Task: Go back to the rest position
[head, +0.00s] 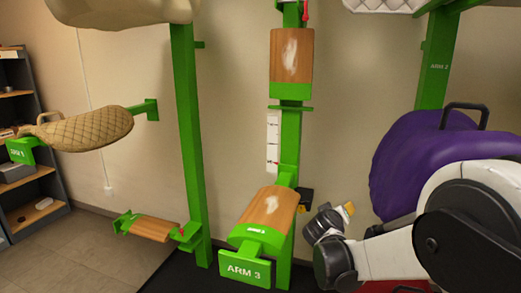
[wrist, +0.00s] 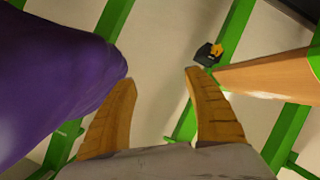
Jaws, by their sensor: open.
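My gripper (head: 345,212) is at the lower right of the head view, between the arm 3 support and the purple saddle. In the wrist view its two wooden-looking fingers (wrist: 158,88) stand wide apart with nothing between them. A purple saddle (head: 425,150) with a dark handle hangs at the right; it also fills the left of the wrist view (wrist: 50,75), close to the left finger. The arm 3 support (head: 268,210), a wooden block on a green bracket, is left of my gripper and carries no saddle. My white arm hides part of the purple saddle.
Green posts (head: 188,130) stand along the wall. A tan quilted saddle (head: 90,130) hangs on arm 1 at the left. An empty lower wooden support (head: 152,228) and a dark shelf (head: 25,130) are at the left. A small black box (wrist: 207,54) is near the right finger.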

